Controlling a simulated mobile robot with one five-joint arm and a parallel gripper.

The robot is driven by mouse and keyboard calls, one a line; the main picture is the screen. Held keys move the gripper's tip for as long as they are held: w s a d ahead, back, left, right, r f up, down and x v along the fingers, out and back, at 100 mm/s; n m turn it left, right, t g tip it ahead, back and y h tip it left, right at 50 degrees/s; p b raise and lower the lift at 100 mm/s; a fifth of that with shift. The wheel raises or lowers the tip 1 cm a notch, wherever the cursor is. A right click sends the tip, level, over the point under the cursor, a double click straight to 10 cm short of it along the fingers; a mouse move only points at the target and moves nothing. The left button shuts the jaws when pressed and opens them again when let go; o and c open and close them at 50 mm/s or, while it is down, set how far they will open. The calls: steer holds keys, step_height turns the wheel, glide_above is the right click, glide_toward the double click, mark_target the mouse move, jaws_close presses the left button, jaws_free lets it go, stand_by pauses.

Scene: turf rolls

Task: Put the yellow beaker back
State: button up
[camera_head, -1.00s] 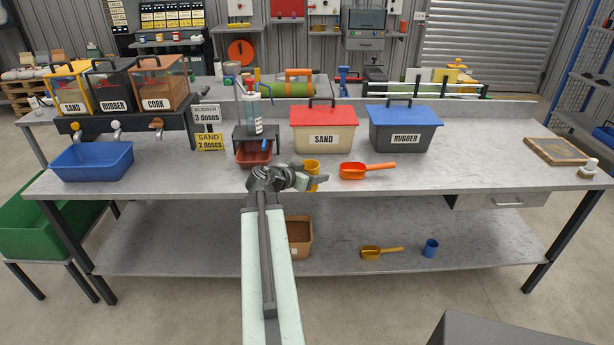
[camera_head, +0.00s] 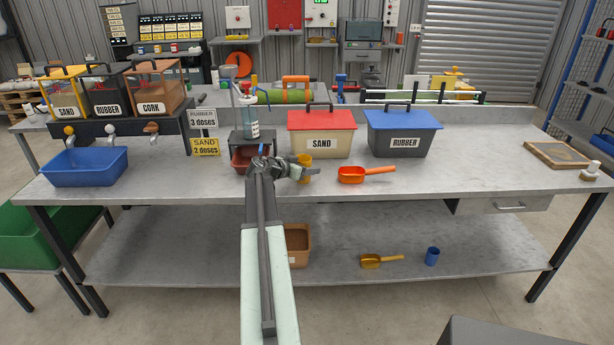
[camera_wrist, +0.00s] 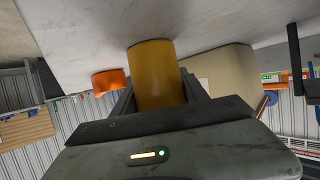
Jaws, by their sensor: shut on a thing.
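The yellow beaker (camera_head: 304,170) is at the bench top, in front of the sand box, between the jaws of my gripper (camera_head: 302,173). My gripper is shut on it. In the wrist view the beaker (camera_wrist: 154,76) fills the gap between the two fingers, and its far end meets or nearly meets the grey bench surface (camera_wrist: 90,30). I cannot tell whether it touches the bench. The view is turned over, so the bench shows at the top.
An orange scoop (camera_head: 352,174) lies just right of the beaker. Behind stand the sand box (camera_head: 322,143) and the rubber box (camera_head: 404,140). The lower shelf holds a yellow scoop (camera_head: 371,261) and a blue beaker (camera_head: 432,256).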

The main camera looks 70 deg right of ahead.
steer(key=shift+r, duration=0.1)
steer(key=o, duration=1.4)
steer(key=shift+o, duration=0.2)
steer(key=p+v, duration=0.5)
steer(key=v, duration=0.7)
steer(key=shift+a, duration=0.1)
